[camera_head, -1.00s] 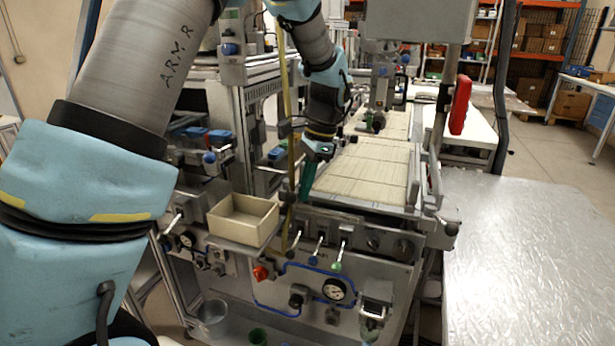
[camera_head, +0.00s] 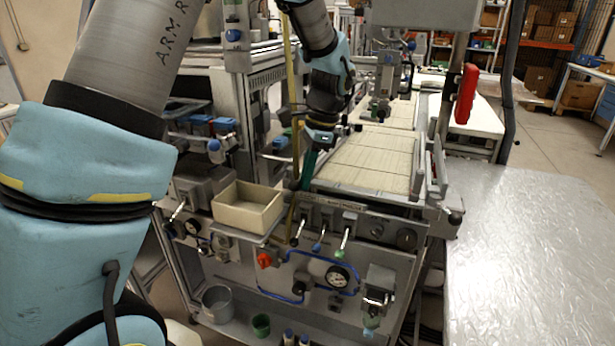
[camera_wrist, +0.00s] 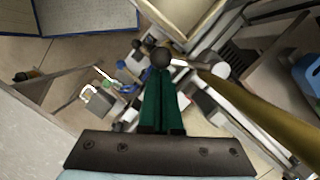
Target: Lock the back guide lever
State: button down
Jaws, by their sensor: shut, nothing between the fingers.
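My gripper (camera_head: 308,172) points down beside the front left corner of the slatted bed, with its green fingers shut and empty. In the wrist view the fingers (camera_wrist: 160,100) lie together, and a dark ball knob (camera_wrist: 161,57) appears right at their tips. I cannot tell whether they touch it. On the front panel hang three small levers: one with a dark tip (camera_head: 295,241), one blue (camera_head: 318,246) and one green (camera_head: 341,251). No readable label shows which lever is the back guide lever, and I cannot tell whether any is locked.
An open beige box (camera_head: 247,207) stands left of my gripper. A yellow upright strip (camera_head: 294,120) runs close beside the fingers. The slatted bed (camera_head: 370,165) lies to the right, and a shiny metal table (camera_head: 530,240) has a clear top. A gauge (camera_head: 338,277) sits low on the panel.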

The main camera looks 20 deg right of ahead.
jog(key=shift+a, duration=0.15)
jog(key=shift+a+r+m+p, duration=0.1)
jog(key=shift+a+m+p, duration=0.25)
jog(key=shift+a+m, duration=0.65)
jog(key=m, duration=0.1)
jog(key=a+m+p, duration=0.1)
jog(key=m, duration=0.1)
jog(key=shift+w+a+r+t+h, duration=0.1)
jog(key=shift+w+a+t+h, duration=0.1)
jog(key=shift+t+h, duration=0.1)
jog(key=shift+w+a+p, duration=0.55)
jog(key=shift+a, duration=0.2)
jog(key=shift+w+a+p, duration=0.5)
jog(key=shift+w+a, duration=0.05)
jog(key=shift+a, duration=0.15)
jog(key=shift+w+a, duration=0.1)
jog(key=shift+w, duration=0.05)
